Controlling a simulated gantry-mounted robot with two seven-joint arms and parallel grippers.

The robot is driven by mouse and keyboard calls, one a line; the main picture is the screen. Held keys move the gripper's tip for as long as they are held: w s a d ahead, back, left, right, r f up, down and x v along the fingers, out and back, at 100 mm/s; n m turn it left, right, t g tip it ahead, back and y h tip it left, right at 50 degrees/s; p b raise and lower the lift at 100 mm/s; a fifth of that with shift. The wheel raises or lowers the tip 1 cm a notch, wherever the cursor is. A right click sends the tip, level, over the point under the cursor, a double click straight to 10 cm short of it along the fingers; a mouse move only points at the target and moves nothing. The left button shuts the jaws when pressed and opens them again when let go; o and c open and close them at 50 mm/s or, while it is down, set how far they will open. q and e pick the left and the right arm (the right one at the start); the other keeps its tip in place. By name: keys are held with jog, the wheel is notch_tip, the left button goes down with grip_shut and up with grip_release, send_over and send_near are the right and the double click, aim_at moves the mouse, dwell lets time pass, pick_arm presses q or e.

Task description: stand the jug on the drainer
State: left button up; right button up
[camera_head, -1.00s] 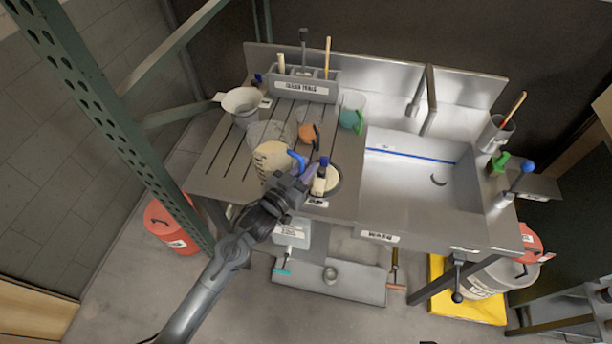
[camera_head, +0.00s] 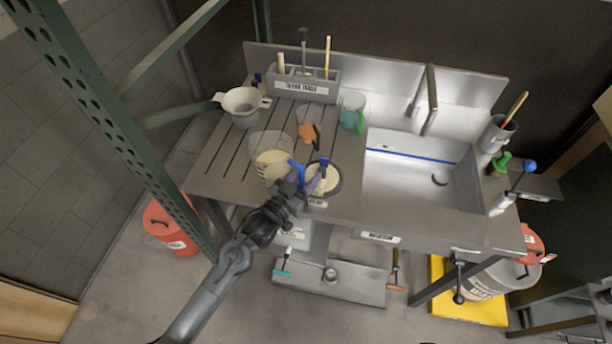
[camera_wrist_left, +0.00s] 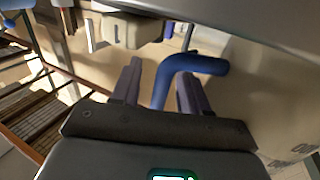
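The jug (camera_head: 270,165) is clear with cream-coloured contents and a blue handle (camera_head: 297,174). It looks upright at the front of the slotted drainer (camera_head: 214,160), left of a round cream-filled vessel; its base contact is hard to make out. My left gripper (camera_head: 306,184) is at the handle side of the jug. In the left wrist view the blue handle (camera_wrist_left: 190,68) passes between the two purple fingers (camera_wrist_left: 158,85), which stand apart with a gap on the left. The jug's beige wall fills much of that view. My right gripper is not in view.
The round vessel (camera_head: 322,180) is close beside my fingers. An orange-handled jug (camera_head: 307,132) and a green-handled one (camera_head: 352,110) stand behind. A white funnel-like bowl (camera_head: 242,102) is at the back left, a grey tool holder (camera_head: 302,84) at the back. The sink (camera_head: 420,185) is empty.

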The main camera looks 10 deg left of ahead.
pick_arm(q)
jog(key=shift+r, duration=0.2)
jog(key=s+a+f+n+g+y, duration=0.1)
jog(key=s+a+f+g+y, duration=0.1)
jog(key=s, duration=0.9)
jog(key=s+a+f+g+y+p, duration=0.1)
jog(key=s+a+g, duration=0.4)
jog(key=s, duration=0.7)
jog(key=s+a+f+n+g+y, duration=0.1)
jog(key=s+a+f+g+y, duration=0.2)
jog(key=s, duration=0.9)
notch_tip(320, 180, down, 2)
jog(key=a+g, duration=0.1)
jog(key=g, duration=0.2)
jog(key=shift+n+y, duration=0.3)
jog(key=shift+s+r+p, duration=0.1)
jog(key=shift+p, duration=0.2)
notch_tip(320, 180, up, 32)
jog(key=p, duration=3.2)
